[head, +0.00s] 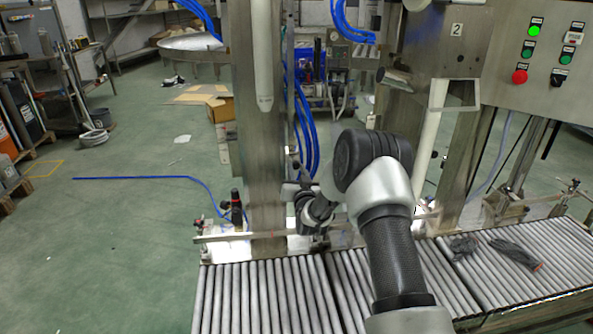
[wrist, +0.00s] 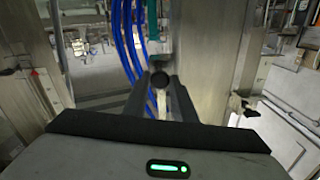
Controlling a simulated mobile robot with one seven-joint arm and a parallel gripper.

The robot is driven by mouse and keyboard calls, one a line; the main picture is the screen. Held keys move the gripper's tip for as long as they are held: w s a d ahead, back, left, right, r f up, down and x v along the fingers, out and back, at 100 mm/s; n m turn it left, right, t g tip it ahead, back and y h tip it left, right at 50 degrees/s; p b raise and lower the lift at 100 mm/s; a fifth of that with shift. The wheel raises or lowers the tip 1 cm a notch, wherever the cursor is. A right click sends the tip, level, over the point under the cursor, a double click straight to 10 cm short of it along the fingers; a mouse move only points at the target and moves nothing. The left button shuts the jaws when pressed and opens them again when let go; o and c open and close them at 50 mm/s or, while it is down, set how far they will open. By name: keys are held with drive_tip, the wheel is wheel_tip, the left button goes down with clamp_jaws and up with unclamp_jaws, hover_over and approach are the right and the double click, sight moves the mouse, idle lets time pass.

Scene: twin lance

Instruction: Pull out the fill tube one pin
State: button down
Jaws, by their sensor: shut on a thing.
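The pin shows in the wrist view as a dark round knob (wrist: 160,79). My gripper (wrist: 160,86) is shut on it, with one dark finger on each side. The pin's shaft and the hole it sits in are hidden, so I cannot tell how far it is in. In the head view my gripper is small beside the steel column, partly hidden by my own arm. A white fill tube (head: 263,60) hangs in front of that column, its lower end above my gripper.
Blue hoses (head: 305,125) run down just right of the column. A second white tube (head: 431,140) hangs under the plate marked 2 at right. A roller conveyor (head: 265,295) spans the front, with grey gloves (head: 515,252) on its right part. Open floor lies left.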

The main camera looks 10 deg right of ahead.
drive_tip(key=c, duration=1.5)
unclamp_jaws()
drive_tip(key=shift+s, duration=0.1)
drive_tip(key=shift+o, duration=0.2)
drive_tip(key=s+p, duration=0.2)
drive_tip(key=s, duration=1.5)
drive_tip(key=shift+s+p, duration=0.2)
drive_tip(key=shift+p, duration=0.2)
